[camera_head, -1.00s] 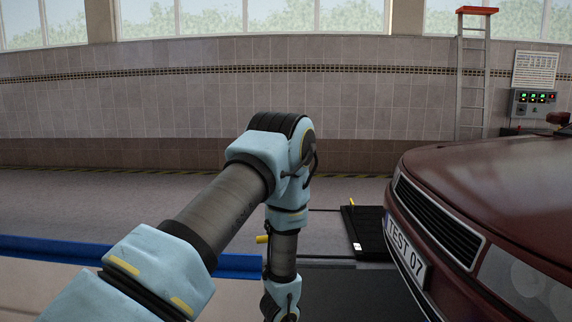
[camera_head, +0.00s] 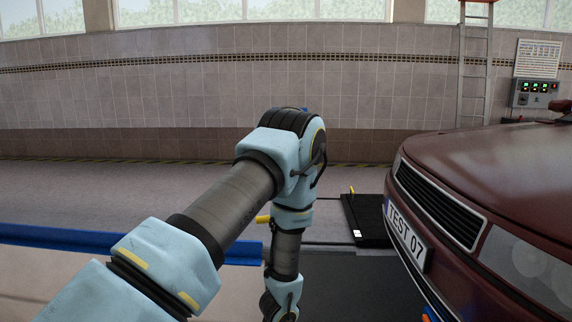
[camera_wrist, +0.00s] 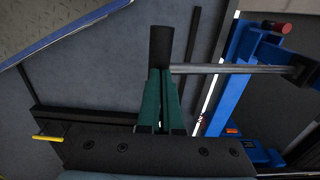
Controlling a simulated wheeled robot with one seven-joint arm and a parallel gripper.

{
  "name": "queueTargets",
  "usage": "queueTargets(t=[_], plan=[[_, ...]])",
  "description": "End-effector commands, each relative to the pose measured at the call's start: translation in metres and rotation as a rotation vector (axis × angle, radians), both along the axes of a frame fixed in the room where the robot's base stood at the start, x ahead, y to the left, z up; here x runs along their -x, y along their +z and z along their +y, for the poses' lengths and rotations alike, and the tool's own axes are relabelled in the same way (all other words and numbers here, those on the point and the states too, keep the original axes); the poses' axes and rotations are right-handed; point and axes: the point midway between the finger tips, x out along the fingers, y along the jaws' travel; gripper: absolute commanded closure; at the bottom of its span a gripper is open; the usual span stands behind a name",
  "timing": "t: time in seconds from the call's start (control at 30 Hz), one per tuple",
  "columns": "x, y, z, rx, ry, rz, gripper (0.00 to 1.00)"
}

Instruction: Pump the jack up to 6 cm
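The blue jack (camera_wrist: 239,62) stands right of centre in the wrist view, with a blue foot (camera_wrist: 254,150) lower right. A grey metal rod (camera_wrist: 222,68) runs left from the jack to a black grip (camera_wrist: 161,45). My gripper (camera_wrist: 161,76) has green fingers close together at the grip's lower end. They look shut on it, though they hide the contact. The jack's lift height cannot be read. In the head view my arm reaches down beside the car, and my gripper is out of view.
The dark red car (camera_head: 497,190) with its TEST 07 plate (camera_head: 405,236) fills the right. A black ramp-like block (camera_head: 367,220) lies ahead on the floor, and a blue rail (camera_head: 110,241) crosses the left. A ladder (camera_head: 474,70) leans at the far wall.

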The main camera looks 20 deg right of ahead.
Motion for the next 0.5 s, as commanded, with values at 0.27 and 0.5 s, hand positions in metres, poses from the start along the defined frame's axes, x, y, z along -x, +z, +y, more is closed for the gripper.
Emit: queueTargets(t=[0.27,0.5], plan=[[-0.010,0.043,-0.004,0.001,0.001,0.000,1.00],[-0.013,0.055,-0.007,0.001,-0.001,0.000,1.00]])
